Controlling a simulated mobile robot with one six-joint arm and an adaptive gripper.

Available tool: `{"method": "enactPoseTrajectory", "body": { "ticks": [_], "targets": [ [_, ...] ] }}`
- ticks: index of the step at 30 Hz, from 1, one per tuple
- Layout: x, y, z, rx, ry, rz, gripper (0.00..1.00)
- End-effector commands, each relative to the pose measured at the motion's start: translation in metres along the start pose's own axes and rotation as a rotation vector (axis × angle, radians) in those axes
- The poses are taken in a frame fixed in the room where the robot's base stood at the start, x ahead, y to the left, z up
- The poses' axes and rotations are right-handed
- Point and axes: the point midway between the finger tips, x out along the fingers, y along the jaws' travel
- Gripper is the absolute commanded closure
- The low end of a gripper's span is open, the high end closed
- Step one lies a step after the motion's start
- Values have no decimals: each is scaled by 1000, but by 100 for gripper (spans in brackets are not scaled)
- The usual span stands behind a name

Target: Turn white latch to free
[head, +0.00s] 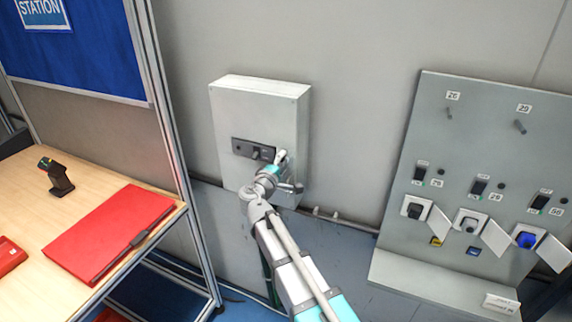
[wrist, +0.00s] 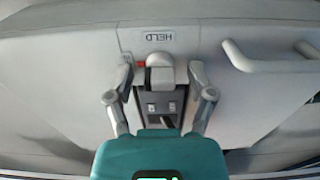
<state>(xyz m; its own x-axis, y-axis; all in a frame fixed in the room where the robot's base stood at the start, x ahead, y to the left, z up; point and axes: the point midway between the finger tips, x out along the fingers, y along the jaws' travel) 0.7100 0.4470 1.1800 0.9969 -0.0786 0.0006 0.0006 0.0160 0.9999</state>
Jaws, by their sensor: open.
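My gripper (wrist: 161,78) is open, with one finger on each side of the latch and visible gaps between. In the head view, the latch (head: 281,156) is a small white piece at the right end of a dark panel (head: 253,149) on the grey wall box. My gripper (head: 271,178) is just below it there and partly hides the box front.
The grey box (head: 262,98) is on the wall. A bar handle (wrist: 270,58) stands out to the right in the wrist view. A wooden table (head: 35,222) with a red folder (head: 110,232) and a scanner (head: 56,177) is left. A grey panel (head: 480,130) with sockets is right.

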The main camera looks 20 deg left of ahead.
Motion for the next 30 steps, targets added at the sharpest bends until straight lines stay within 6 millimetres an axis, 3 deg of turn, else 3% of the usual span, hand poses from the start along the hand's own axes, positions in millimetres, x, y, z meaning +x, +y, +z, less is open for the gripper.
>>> {"method": "enactPoseTrajectory", "body": {
  "ticks": [11,30],
  "targets": [
    [-13,0,1,1,1,0,30],
    [-105,0,1,0,1,0,30]
  ]
}}
